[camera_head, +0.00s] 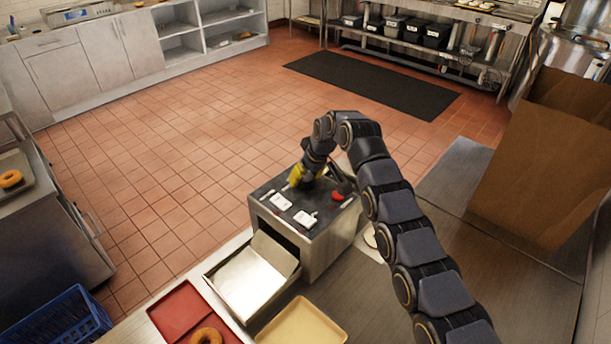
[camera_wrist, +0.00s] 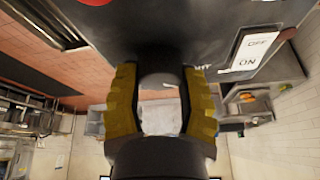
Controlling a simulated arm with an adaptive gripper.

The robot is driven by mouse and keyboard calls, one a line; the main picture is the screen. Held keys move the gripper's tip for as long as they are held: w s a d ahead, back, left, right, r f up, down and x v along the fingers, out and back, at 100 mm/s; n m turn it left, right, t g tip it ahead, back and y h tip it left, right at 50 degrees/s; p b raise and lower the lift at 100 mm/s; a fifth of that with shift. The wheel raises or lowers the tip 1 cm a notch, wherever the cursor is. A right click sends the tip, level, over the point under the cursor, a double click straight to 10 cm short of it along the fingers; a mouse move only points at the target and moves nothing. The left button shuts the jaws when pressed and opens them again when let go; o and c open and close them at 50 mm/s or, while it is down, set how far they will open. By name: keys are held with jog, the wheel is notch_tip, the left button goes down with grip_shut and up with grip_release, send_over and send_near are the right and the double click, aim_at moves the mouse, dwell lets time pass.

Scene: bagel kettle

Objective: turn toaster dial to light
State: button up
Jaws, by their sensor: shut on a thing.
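The toaster (camera_head: 325,248) is a steel box with a dark top panel and an open front chute. My gripper (camera_head: 296,177) reaches down to the back left of that panel. In the wrist view, my gripper (camera_wrist: 160,92) has its yellow fingers on either side of the dark round dial (camera_wrist: 160,62), shut on it. The dial is hidden by my gripper in the head view. Part of a white label shows beside the right finger, but the dial's pointer and setting cannot be read.
A white ON/OFF switch (camera_wrist: 249,52) is near the dial. A red button (camera_head: 337,196) and white switches (camera_head: 305,219) share the panel. A red tray (camera_head: 178,310) with a bagel (camera_head: 206,336) and a cream tray (camera_head: 302,325) lie in front. A paper bag (camera_head: 545,165) stands right.

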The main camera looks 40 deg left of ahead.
jog(key=shift+w+d, duration=0.15)
jog(key=shift+w, duration=0.05)
dwell(0.4)
jog(key=o, duration=1)
jog(key=shift+c, duration=0.2)
jog(key=shift+o, duration=0.9)
jog(key=shift+s, duration=0.1)
jog(key=v, duration=1.2)
